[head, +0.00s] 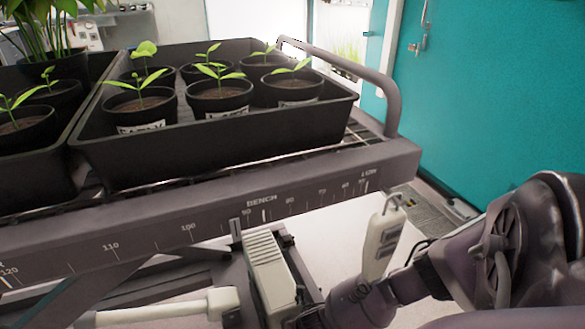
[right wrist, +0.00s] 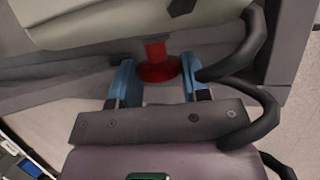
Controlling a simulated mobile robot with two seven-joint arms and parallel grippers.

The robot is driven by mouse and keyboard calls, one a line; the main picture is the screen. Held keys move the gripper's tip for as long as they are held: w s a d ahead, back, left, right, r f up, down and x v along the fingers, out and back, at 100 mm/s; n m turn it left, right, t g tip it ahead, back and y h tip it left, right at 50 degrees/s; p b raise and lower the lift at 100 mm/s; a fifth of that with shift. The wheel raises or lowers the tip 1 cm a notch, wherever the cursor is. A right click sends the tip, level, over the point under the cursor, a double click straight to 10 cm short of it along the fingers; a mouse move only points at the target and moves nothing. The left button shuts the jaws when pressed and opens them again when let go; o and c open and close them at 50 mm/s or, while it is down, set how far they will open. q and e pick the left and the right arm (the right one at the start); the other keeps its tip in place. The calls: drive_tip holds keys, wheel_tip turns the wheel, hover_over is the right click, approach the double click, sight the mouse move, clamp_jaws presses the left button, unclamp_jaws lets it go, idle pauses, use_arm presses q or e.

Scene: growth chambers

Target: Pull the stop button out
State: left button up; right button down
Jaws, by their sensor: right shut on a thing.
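The red stop button (right wrist: 159,68) shows in the right wrist view, a wide red head on a narrower red stem below a pale housing (right wrist: 120,20). My right gripper (right wrist: 157,78) has its two blue fingers on either side of the red head, shut on it. In the head view my right arm comes in from the right and reaches down to the bottom edge, beside a pale ribbed box (head: 268,266) under the bench. The button and my right fingertips cannot be made out there. My left gripper is in neither view.
The bench rail (head: 215,222) with printed scale crosses above my right arm. A pale hand unit (head: 383,245) hangs from it close to my arm. A black tray (head: 225,147) of potted seedlings stands on the bench. Dark cables (right wrist: 252,110) run beside my right gripper.

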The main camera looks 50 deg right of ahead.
drive_tip(key=c, duration=0.9)
unclamp_jaws()
drive_tip(key=shift+s+a+f, duration=0.1)
drive_tip(key=shift+s+a, duration=0.1)
drive_tip(key=shift+s, duration=0.1)
drive_tip(key=shift+c, duration=0.2)
drive_tip(key=o, duration=0.4)
drive_tip(key=shift+w+d, duration=0.1)
drive_tip(key=shift+c, duration=0.2)
use_arm(q)
drive_tip(key=p, duration=0.2)
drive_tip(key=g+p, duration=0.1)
drive_tip(key=p, duration=0.2)
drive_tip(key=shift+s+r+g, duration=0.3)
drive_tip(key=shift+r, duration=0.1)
use_arm(e)
drive_tip(key=v, duration=1.1)
